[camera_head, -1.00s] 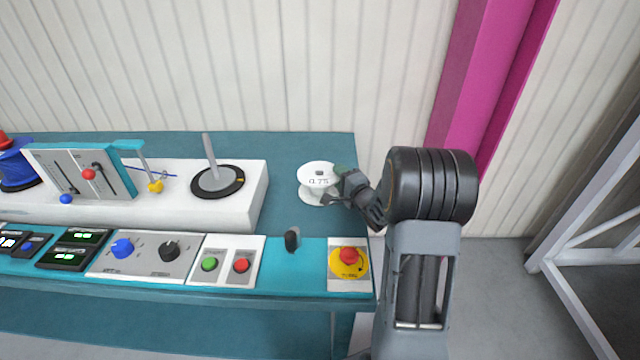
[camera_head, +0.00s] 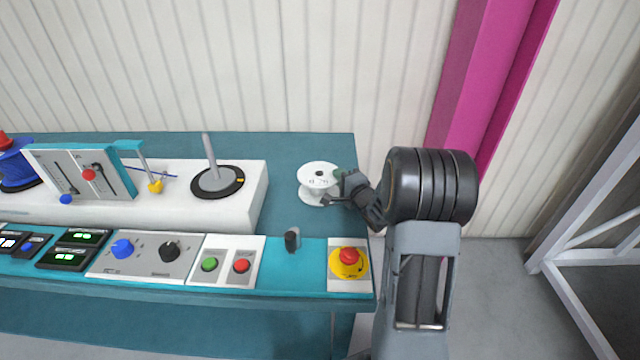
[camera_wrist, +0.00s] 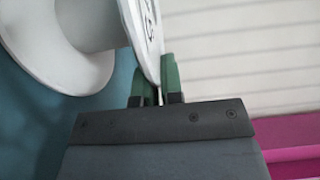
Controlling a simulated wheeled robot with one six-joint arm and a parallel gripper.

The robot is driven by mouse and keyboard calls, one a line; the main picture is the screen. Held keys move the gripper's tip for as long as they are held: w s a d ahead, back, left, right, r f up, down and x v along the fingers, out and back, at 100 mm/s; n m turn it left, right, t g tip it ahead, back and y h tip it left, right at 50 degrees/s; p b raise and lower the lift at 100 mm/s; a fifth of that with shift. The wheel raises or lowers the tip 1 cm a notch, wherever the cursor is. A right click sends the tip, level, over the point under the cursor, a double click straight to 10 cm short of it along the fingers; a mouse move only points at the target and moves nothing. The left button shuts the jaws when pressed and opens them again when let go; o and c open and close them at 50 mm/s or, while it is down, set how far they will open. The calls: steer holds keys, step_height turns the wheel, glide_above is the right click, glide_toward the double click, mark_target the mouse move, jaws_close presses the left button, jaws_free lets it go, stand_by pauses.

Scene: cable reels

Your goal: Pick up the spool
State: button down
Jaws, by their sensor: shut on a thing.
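The white spool (camera_head: 318,176) stands upright on the right part of the teal table, with dark print on its top flange. My gripper (camera_head: 338,188) reaches it from the right and is shut on the edge of that top flange. In the wrist view the green fingertips (camera_wrist: 154,85) pinch the rim of the spool (camera_wrist: 85,27) from both sides. The spool's core and lower flange show at the left of that view. I cannot tell whether the lower flange touches the table.
The teal table (camera_head: 295,215) has a white raised block (camera_head: 255,195) with a black disc and lever (camera_head: 212,170) left of the spool. A red emergency button (camera_head: 348,256) and a black knob (camera_head: 292,239) sit in front. A magenta post (camera_head: 485,80) stands behind at right.

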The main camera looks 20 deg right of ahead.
steer(key=shift+r, duration=0.1)
steer(key=shift+r, duration=0.4)
step_height(320, 180, up, 2)
steer(key=shift+r+p, duration=0.1)
steer(key=shift+p, duration=0.3)
steer(key=a+r, duration=0.1)
steer(key=r, duration=0.1)
steer(key=a+r, duration=0.1)
steer(key=a, duration=0.1)
steer(key=a+r+p, duration=0.1)
steer(key=r, duration=0.1)
steer(key=shift+s+a+r, duration=0.3)
steer(key=shift+r, duration=0.05)
steer(key=s+a+r, duration=0.1)
steer(key=a+r, duration=0.3)
steer(key=a, duration=0.5)
steer(key=shift+s+a, duration=0.15)
steer(key=shift+r, duration=0.1)
steer(key=c, duration=1.8)
jaws_free()
jaws_close()
